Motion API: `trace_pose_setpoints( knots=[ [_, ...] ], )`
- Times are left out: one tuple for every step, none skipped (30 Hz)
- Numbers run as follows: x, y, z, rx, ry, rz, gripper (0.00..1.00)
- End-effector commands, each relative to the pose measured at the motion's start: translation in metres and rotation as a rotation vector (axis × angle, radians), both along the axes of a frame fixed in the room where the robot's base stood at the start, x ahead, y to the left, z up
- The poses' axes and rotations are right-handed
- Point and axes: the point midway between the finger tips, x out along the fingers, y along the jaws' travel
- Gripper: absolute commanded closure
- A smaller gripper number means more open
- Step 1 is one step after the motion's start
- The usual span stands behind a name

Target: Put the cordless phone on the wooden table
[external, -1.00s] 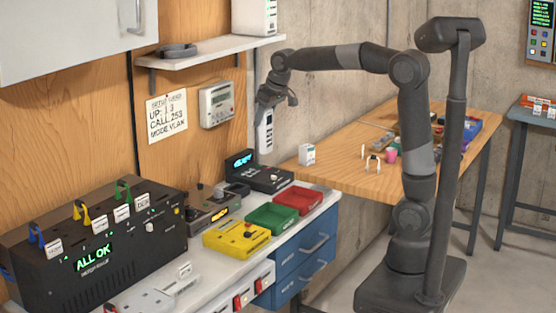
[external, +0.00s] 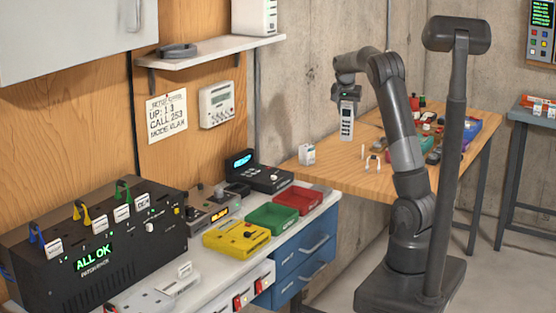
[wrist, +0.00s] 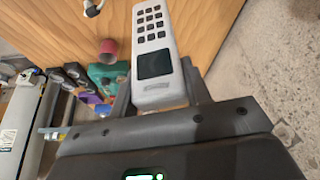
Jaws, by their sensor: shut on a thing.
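The cordless phone (external: 347,119) is white with dark keys and hangs upright from my gripper (external: 347,93). In the wrist view the phone (wrist: 155,72) shows its keypad and dark screen, and my gripper (wrist: 160,92) is shut on its lower part, a finger on each side. The wooden table (external: 335,178) lies behind and below the phone in the external view. In the wrist view the wooden tabletop (wrist: 60,25) shows beyond the phone. The phone appears held above the table, with no visible contact.
The table's front left part has bare wood. A workbench with trays (external: 272,217) stands left.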

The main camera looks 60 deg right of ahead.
Motion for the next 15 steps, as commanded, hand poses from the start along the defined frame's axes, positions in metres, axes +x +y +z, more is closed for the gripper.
trace_pose_setpoints(
  knots=[
    [-0.013, -0.019, -0.003, -0.002, 0.002, -0.060, 0.97],
    [-0.019, -0.028, -0.004, -0.001, 0.001, -0.091, 0.97],
    [-0.028, -0.038, -0.005, -0.001, -0.001, -0.130, 0.97],
    [-0.033, -0.045, -0.005, -0.001, 0.000, -0.154, 0.97],
    [-0.038, -0.051, -0.006, 0.000, 0.000, -0.177, 0.97],
    [-0.044, -0.057, -0.007, 0.000, 0.000, -0.201, 0.97],
    [-0.047, -0.061, -0.007, 0.000, -0.001, -0.216, 0.97],
    [-0.050, -0.064, -0.007, 0.000, -0.001, -0.228, 0.97],
    [-0.053, -0.068, -0.007, 0.000, -0.001, -0.241, 0.97],
    [-0.055, -0.070, -0.007, 0.000, -0.001, -0.248, 0.97],
    [-0.056, -0.071, -0.008, 0.000, -0.001, -0.253, 0.97],
    [-0.057, -0.072, -0.008, 0.000, -0.002, -0.257, 0.97],
    [-0.057, -0.072, -0.008, 0.000, -0.001, -0.258, 0.97],
    [-0.057, -0.072, -0.008, 0.000, -0.001, -0.258, 0.97],
    [-0.055, -0.071, -0.010, 0.000, -0.001, -0.257, 0.97]
  ],
)
